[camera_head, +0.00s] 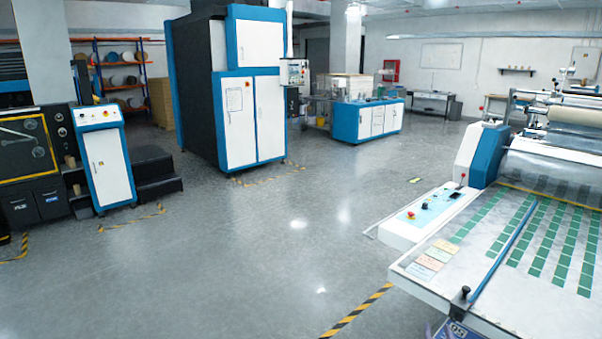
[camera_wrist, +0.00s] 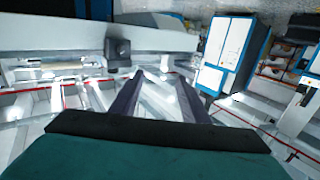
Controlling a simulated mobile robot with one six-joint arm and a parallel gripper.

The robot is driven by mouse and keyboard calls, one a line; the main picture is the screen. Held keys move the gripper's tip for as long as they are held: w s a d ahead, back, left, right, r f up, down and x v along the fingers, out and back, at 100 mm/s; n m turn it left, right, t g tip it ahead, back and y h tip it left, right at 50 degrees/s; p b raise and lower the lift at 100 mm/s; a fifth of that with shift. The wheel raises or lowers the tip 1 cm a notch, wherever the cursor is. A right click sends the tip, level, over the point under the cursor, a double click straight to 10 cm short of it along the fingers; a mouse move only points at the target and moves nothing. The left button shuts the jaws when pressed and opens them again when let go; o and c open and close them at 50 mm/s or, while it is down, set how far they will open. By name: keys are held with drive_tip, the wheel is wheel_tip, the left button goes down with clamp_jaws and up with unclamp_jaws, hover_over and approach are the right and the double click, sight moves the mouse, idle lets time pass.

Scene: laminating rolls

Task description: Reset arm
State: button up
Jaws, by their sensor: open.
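My gripper (camera_wrist: 157,92) shows in the wrist view as two dark fingers reaching up from a dark bar with a teal body below it. The fingers stand apart with nothing held between them. The wrist view is tilted and partly washed out, and pale surfaces with thin red lines lie behind the fingers. My arm and gripper do not show in the head view.
A laminating machine (camera_head: 485,235) with a green-patterned bed stands at the right. A tall blue-and-white cabinet (camera_head: 250,100) stands at the back, and a small control cabinet (camera_head: 104,165) at the left. The grey floor (camera_head: 250,250) between them is clear, with yellow-black tape strips.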

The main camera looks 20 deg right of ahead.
drive_tip(key=w+a+f+n+y+b, duration=0.1)
drive_tip(key=w+a+f, duration=0.25)
drive_tip(key=a, duration=0.25)
drive_tip(key=w+a+f+g+y+b, duration=0.1)
drive_tip(key=w+a+f+y, duration=0.1)
drive_tip(key=a+f, duration=0.3)
drive_tip(key=w+a+f+n+y, duration=0.1)
drive_tip(key=w+a+f, duration=0.2)
drive_tip(key=a, duration=0.4)
drive_tip(key=s+a+f+g+y+b, duration=0.25)
drive_tip(key=a+f+g, duration=0.25)
drive_tip(key=a+f, duration=1)
drive_tip(key=s+a+f+n+g+b, duration=0.1)
drive_tip(key=s+a+f+g, duration=0.3)
drive_tip(key=s+f, duration=0.3)
drive_tip(key=s+a+f+n+g, duration=0.1)
drive_tip(key=s+a+f+g, duration=0.25)
drive_tip(key=s, duration=0.45)
drive_tip(key=s+a+n+g, duration=0.1)
drive_tip(key=s+g, duration=0.3)
drive_tip(key=s, duration=0.4)
drive_tip(key=s+a+r+g+y, duration=0.1)
drive_tip(key=s+a+g, duration=0.2)
drive_tip(key=s, duration=0.6)
drive_tip(key=shift+n+g, duration=0.4)
drive_tip(key=shift+g, duration=0.05)
